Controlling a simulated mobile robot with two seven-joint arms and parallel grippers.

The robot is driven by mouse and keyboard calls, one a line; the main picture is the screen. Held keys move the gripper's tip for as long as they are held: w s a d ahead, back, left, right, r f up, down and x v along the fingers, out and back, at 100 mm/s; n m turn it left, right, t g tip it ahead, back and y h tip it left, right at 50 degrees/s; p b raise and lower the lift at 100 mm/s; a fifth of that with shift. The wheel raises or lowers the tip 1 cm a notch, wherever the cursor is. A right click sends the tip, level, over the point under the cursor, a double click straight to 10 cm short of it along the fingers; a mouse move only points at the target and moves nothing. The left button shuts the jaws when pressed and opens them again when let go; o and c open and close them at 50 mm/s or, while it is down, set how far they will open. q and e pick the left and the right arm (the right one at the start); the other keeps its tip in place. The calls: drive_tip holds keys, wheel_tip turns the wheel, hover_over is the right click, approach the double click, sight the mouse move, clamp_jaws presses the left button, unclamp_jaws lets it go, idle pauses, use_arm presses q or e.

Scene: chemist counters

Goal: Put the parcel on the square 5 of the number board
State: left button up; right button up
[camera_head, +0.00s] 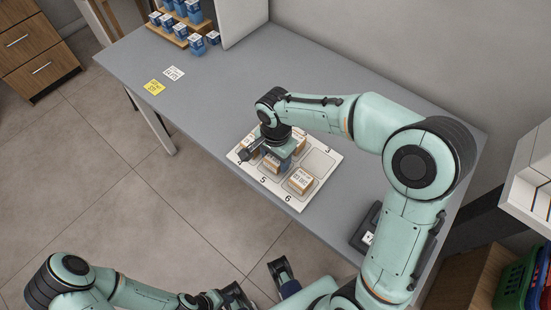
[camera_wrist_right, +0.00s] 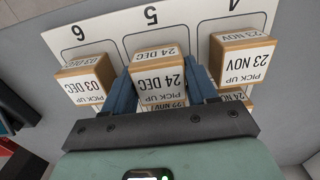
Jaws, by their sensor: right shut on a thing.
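The number board (camera_head: 241,157) is a white panel with numbered squares on the counter. My right gripper (camera_head: 278,160) is over its middle. In the right wrist view its blue fingers (camera_wrist_right: 157,88) are shut on a brown parcel with a white "24 DEC" label (camera_wrist_right: 159,78). This parcel is at square 5, just below the printed 5; whether it rests on the board is hard to tell. My left gripper (camera_head: 258,284) is low in the head view, away from the counter, partly cut off; its jaw state is unclear.
Parcels stand close on both sides: "03 DEC" on square 6 (camera_wrist_right: 84,82) and "23 NOV" on square 4 (camera_wrist_right: 241,58). More stand in the other row, partly hidden. Square 3 (camera_head: 318,161) is empty. Blue boxes (camera_head: 197,44), two notes (camera_head: 154,87) and a black device (camera_head: 366,229) are farther off.

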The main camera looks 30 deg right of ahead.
drive_tip(key=shift+f, duration=0.45)
drive_tip(key=o, duration=1.1)
drive_tip(key=shift+f, duration=0.15)
wheel_tip(320, 180, up, 12)
drive_tip(key=shift+r+p, duration=0.2)
drive_tip(key=shift+p, duration=0.7)
